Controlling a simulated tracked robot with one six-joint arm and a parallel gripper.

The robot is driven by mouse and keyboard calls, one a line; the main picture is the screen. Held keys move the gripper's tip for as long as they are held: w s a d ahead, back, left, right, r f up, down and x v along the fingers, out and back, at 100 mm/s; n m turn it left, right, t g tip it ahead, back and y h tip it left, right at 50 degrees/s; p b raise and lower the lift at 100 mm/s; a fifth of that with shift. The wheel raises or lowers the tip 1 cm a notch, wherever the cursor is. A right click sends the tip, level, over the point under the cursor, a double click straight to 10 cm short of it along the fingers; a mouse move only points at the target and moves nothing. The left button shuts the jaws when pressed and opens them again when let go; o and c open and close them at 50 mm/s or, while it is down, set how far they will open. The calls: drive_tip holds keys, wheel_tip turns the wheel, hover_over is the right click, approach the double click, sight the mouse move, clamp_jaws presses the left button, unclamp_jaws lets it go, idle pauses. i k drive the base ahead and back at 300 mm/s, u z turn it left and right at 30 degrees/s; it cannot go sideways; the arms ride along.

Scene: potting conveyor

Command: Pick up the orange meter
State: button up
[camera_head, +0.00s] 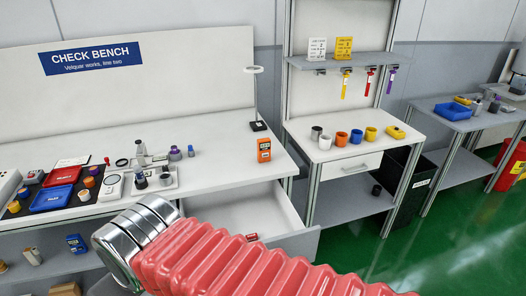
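The orange meter (264,149) stands upright on the white top of the check bench (215,168), near its right end. It has a dark screen and a pale label on its front. Nothing touches it. My arm crosses the lower middle of the view, with red bellows and a metal collar, to the front and left of the meter. The fingers of my gripper do not show, so I cannot see whether they are open or shut.
A drawer (285,243) stands open below the meter, a small red item inside. A lamp stand (257,126) rises just behind it. Trays (52,197) and instruments crowd the bench's left. A cup table (350,150) stands right. Green floor lies open beyond.

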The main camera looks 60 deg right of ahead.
sight(264, 145)
drive_tip(key=u, duration=0.05)
drive_tip(key=i, duration=1)
drive_tip(key=z, duration=0.05)
